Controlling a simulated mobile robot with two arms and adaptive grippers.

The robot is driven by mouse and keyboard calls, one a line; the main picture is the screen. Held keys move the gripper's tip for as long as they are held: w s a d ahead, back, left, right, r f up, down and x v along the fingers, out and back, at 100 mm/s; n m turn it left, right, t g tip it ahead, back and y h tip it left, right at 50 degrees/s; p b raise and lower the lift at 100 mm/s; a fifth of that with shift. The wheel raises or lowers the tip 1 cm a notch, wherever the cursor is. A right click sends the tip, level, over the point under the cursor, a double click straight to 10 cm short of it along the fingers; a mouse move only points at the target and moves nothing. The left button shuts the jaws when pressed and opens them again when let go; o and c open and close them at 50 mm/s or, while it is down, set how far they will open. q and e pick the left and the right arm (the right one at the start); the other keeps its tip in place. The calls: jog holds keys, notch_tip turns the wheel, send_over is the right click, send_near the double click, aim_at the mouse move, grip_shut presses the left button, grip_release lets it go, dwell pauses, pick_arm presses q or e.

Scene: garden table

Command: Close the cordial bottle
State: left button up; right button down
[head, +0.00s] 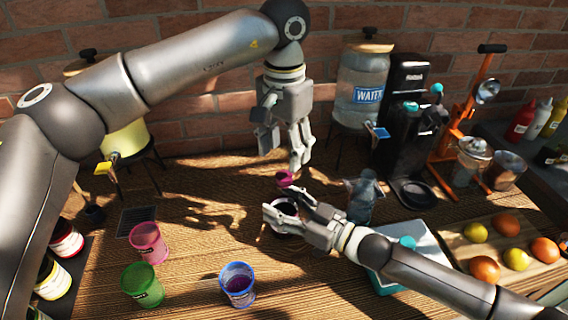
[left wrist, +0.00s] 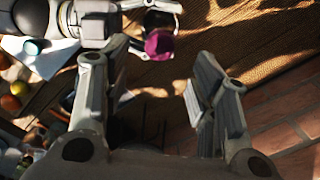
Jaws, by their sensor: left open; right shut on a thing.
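The cordial bottle (head: 285,207) is dark and stands on the table, mostly hidden by my right gripper (head: 288,204), which is shut on it. A magenta cap-like piece (head: 285,179) shows at the bottle's top; it also shows in the left wrist view (left wrist: 158,44), beside the dark bottle (left wrist: 160,19). I cannot tell whether this piece is seated or tight. My left gripper (head: 284,158) is open and empty, just above the magenta piece. In the left wrist view its two fingers (left wrist: 158,75) are spread wide, with the magenta piece beyond their tips.
Pink (head: 149,243), green (head: 142,285) and blue (head: 238,285) cups stand at the front left. A clear bottle (head: 362,200) stands just right of the cordial bottle. A water dispenser (head: 361,75) and a black machine (head: 405,130) stand behind. Fruit lies on a board (head: 460,245) at right.

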aim_at(296, 211)
pick_arm(q)
notch_tip(296, 211, up, 6)
jog(key=shift+r, duration=0.15)
pick_arm(e)
jog(key=shift+c, duration=2.1)
grip_release()
jog(key=v, duration=0.7)
jog(key=shift+s+d, duration=0.15)
jog(key=shift+d, duration=0.1)
